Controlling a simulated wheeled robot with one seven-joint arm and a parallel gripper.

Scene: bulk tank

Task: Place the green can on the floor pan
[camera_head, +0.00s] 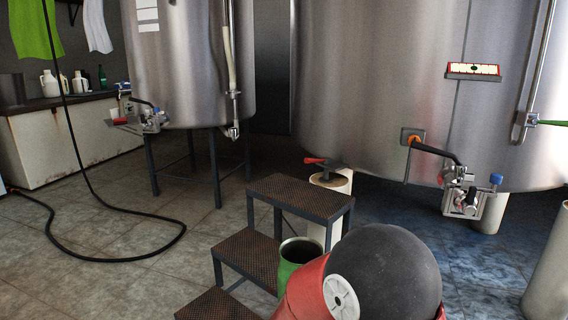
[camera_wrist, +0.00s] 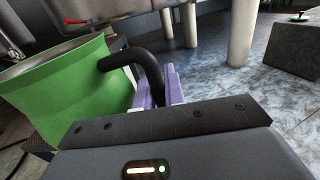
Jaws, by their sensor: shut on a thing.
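The green can (camera_head: 292,269) is an open-topped metal can beside the dark steps, partly hidden behind my red and black arm in the head view. In the wrist view the green can (camera_wrist: 60,95) fills the left side, tilted in the picture. My gripper (camera_wrist: 162,88), with purple fingers, is shut on the can's black curved handle (camera_wrist: 128,60). The head view does not show my gripper. I cannot make out a floor pan for certain; a dark grey slab-like thing (camera_wrist: 297,55) stands on the floor at the right of the wrist view.
Dark metal steps (camera_head: 300,196) stand close beside the can. A black hose (camera_head: 130,258) loops over the tiled floor at left. Open floor (camera_head: 500,265) lies at right, below a tank valve (camera_head: 465,198).

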